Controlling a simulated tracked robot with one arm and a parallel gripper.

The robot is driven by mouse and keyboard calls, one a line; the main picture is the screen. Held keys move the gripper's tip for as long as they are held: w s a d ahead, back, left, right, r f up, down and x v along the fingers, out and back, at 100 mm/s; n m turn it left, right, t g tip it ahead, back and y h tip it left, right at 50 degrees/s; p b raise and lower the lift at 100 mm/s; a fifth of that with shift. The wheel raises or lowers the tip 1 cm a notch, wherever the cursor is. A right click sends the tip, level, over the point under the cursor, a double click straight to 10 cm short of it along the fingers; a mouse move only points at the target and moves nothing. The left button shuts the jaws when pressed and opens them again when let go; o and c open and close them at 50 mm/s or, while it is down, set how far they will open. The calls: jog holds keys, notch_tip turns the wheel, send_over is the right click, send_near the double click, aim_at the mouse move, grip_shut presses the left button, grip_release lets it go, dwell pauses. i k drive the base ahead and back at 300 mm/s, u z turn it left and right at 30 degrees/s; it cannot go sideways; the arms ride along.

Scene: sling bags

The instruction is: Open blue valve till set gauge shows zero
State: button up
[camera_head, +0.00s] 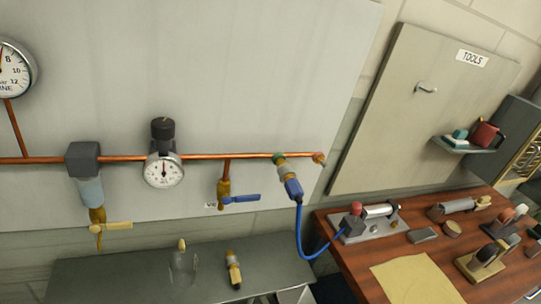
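The blue valve (223,194) is a brass body on a short copper branch below the horizontal pipe. Its blue lever (242,199) points right, roughly level and across the vertical branch. The set gauge is most likely the small round white dial (163,171) on the pipe, left of the valve, under a black knob (162,129). Its dark needle points roughly upward; the numbers are too small to read. My gripper is not visible, so its distance from the lever cannot be told.
A larger gauge (12,72) is cut off at the left. A filter bowl (90,190) with a cream lever (112,226) hangs left of the dial. A blue hose (300,230) hangs right of the valve. Below are a grey bench (130,275) and a wooden table (450,270) with tools.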

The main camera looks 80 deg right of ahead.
aim_at(227, 201)
jog(key=z, duration=2)
jog(key=k, duration=0.95)
jog(key=u, duration=0.4)
jog(key=i, duration=1)
jog(key=z, duration=0.05)
